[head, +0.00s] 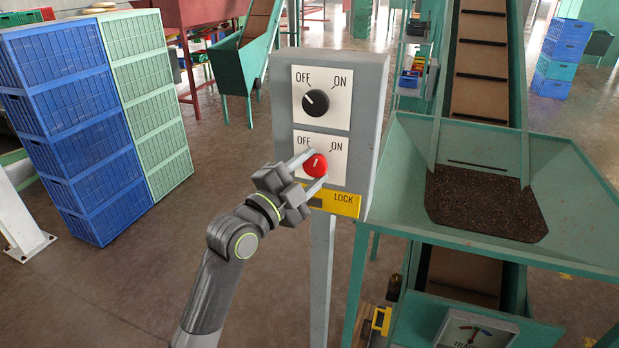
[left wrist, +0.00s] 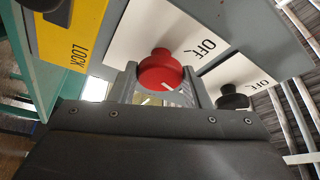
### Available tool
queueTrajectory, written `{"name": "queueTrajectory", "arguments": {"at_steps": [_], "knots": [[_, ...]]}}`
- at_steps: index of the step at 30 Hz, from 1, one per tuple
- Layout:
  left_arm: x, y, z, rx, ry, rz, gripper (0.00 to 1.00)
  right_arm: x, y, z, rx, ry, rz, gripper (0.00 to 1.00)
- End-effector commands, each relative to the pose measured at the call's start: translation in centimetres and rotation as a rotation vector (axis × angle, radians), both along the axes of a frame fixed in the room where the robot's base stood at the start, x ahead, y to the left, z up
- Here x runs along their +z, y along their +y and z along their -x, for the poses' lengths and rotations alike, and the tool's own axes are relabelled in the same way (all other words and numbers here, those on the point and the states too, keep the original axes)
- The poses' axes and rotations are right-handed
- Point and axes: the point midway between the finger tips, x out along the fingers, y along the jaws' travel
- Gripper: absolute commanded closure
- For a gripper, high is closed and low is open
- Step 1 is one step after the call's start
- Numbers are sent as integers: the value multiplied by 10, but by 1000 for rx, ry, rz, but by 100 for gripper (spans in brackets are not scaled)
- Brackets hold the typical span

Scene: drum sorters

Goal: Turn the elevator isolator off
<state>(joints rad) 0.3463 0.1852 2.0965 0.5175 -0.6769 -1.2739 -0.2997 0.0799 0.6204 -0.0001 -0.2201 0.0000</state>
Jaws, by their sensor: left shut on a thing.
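A grey switch box (head: 377,110) on a post carries two rotary switches, each on a white plate marked OFF at upper left and ON at upper right. The lower switch has a red knob (head: 316,165), also in the left wrist view (left wrist: 160,72). Its small white mark looks near upright in the head view; I cannot tell its exact setting. My left gripper (head: 309,166) is shut on the red knob, one finger on each side. The upper black knob (head: 315,103) has its white mark toward OFF. No label naming the elevator is legible. My right gripper is out of view.
A yellow LOCK plate (head: 345,204) sits just below the red knob. A green hopper (head: 575,215) with dark material and a conveyor stands close on the right. Stacked blue crates (head: 75,150) and green crates (head: 150,100) stand at left. Floor between is clear.

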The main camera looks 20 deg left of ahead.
Motion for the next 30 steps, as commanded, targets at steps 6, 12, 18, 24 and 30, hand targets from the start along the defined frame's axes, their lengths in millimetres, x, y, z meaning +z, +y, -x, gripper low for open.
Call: {"name": "queueTrajectory", "arguments": {"at_steps": [6, 12, 18, 24, 30], "knots": [[-4, -1, 0, 0, 12, 208, 80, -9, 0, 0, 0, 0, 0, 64], [-4, -2, 0, 0, 21, 398, 80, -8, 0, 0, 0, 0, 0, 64], [-3, -3, 0, 2, 28, 588, 80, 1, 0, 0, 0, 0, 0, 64], [-2, -4, 0, 2, 35, 769, 80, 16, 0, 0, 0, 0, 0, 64], [-1, -5, 0, 4, 42, 919, 80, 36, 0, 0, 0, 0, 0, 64]]}}
